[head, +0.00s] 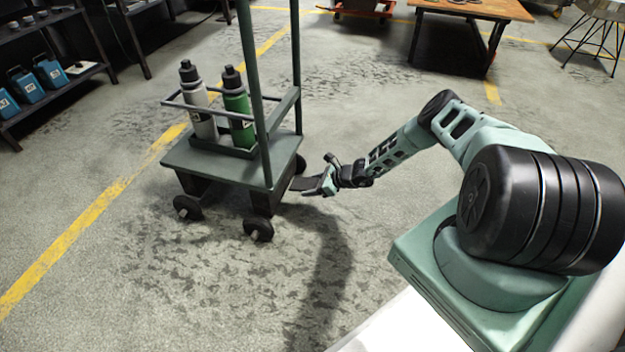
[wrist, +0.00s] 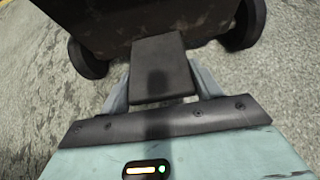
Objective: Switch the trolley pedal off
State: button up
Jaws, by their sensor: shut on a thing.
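The trolley (head: 222,162) is a dark green cart on black wheels, left of centre in the head view. Its pedal (wrist: 158,68), a dark flat plate, sticks out low from the trolley's near end in the wrist view; it also shows in the head view (head: 304,183). My gripper (head: 318,186) is low at that end. The finger pads are partly hidden behind the pedal plate.
The trolley carries a grey bottle (head: 198,105) and a green bottle (head: 239,110) inside a rail. Its wheels (head: 258,229) stand on the concrete floor. A shelf (head: 45,105) with blue boxes is at the left, a wooden table (head: 474,10) at the back right. Floor in front is clear.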

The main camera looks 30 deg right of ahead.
jog(key=shift+w+a+r+g+h+p, duration=0.1)
jog(key=shift+r+g+h+p, duration=0.2)
jog(key=shift+r+g+p, duration=0.35)
jog(key=shift+f, duration=0.15)
jog(key=o, duration=1.4)
jog(key=p+v, duration=0.7)
jog(key=v, duration=1)
jog(key=shift+s, duration=0.3)
